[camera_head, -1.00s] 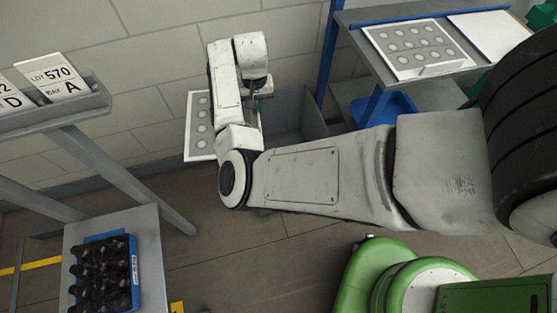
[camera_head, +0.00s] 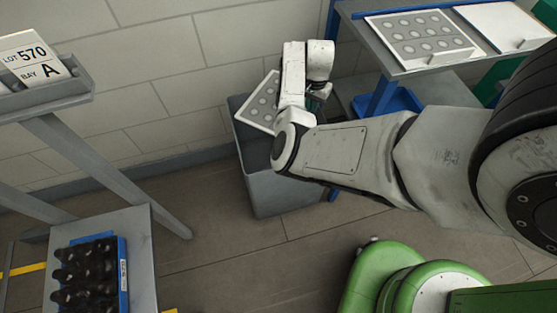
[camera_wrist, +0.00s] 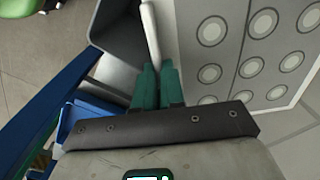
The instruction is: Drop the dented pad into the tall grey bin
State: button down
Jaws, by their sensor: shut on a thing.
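A white pad with a grey panel of pale discs (camera_head: 262,98) is held in my gripper, tilted, over the left part of the bin's mouth in the head view. In the wrist view the pad (camera_wrist: 230,50) fills the upper right. The teal fingers of my gripper (camera_wrist: 157,72) are shut on its white edge strip. My arm mostly hides the gripper in the head view. No dent can be made out. The tall grey bin (camera_head: 285,193) stands on the floor by the wall, partly behind my arm. It also shows in the wrist view (camera_wrist: 120,40).
A grey bench (camera_head: 400,65) at the upper right bears a similar disc pad (camera_head: 425,38) and a plain white board (camera_head: 508,27). A blue bin (camera_head: 400,100) sits below it. At the left are a sign shelf (camera_head: 50,95) and a stand with a blue crate of dark bottles (camera_head: 122,262).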

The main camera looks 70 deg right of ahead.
jog(key=shift+f+b, duration=1.4)
jog(key=shift+f, duration=0.4)
jog(key=c, duration=1.1)
grip_release()
jog(key=shift+c, duration=0.2)
notch_tip(320, 180, up, 11)
jog(key=shift+f+p, duration=0.1)
jog(key=shift+p, duration=0.55)
